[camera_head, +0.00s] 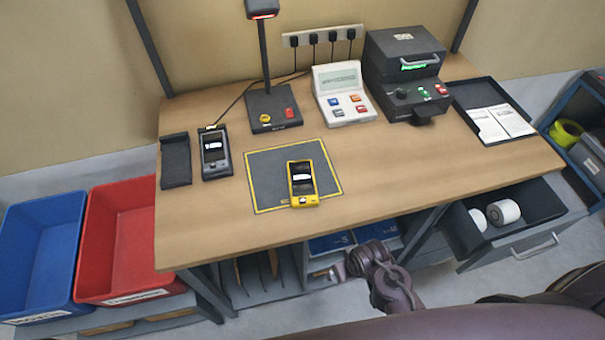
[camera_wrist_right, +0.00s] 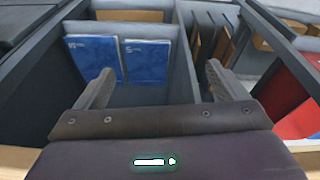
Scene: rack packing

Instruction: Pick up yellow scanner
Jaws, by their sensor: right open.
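The yellow scanner (camera_head: 303,180) has a dark screen and lies on the dark grey mat (camera_head: 270,170) with a yellow border, near the mat's right side on the wooden table. My right gripper (camera_head: 357,262) is in front of the table's front edge, below and to the right of the scanner, apart from it. In the right wrist view its two fingers (camera_wrist_right: 158,72) are spread with nothing between them. The scanner does not show in that view. My left gripper is not in view.
A grey scanner (camera_head: 215,152) sits left of the mat, beside an empty black cradle (camera_head: 176,160). A stand, keypad device (camera_head: 343,95) and printer (camera_head: 405,75) line the back. Blue folders (camera_wrist_right: 148,60) sit below the table. An open drawer (camera_head: 510,240) juts out at right.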

